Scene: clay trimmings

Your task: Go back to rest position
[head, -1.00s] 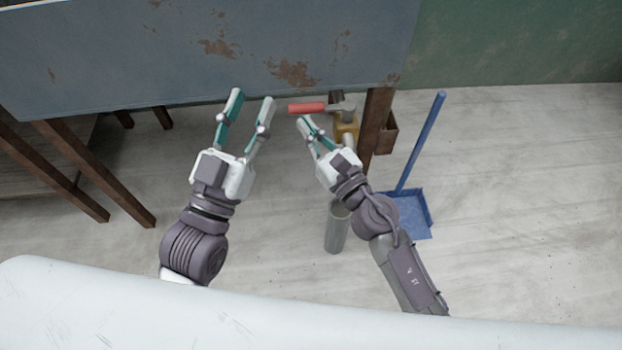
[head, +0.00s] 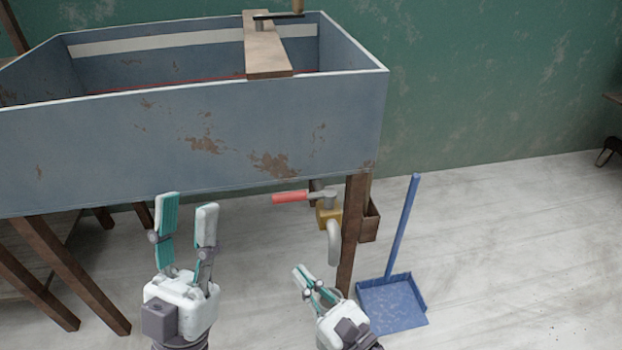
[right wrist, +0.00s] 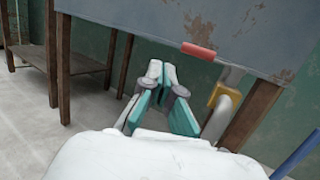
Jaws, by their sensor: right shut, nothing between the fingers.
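My left gripper (head: 182,206) is upright in front of the blue-grey trough, its two fingers spread apart with nothing between them. My right gripper (head: 299,270) is lower, below the red-handled valve and left of the dustpan. Its fingers are closed together and hold nothing; the right wrist view shows the same fingertips (right wrist: 161,68) meeting. Both grippers appear clear of the trough and the valve. Most of both arms is below the edge of the head view.
The rusty trough (head: 110,145) stands on wooden legs (head: 352,235). A red valve handle (head: 290,197), yellow fitting (head: 329,215) and grey pipe (head: 334,243) hang under it. A blue long-handled dustpan (head: 392,303) stands to the right. A plank (head: 266,52) spans the trough.

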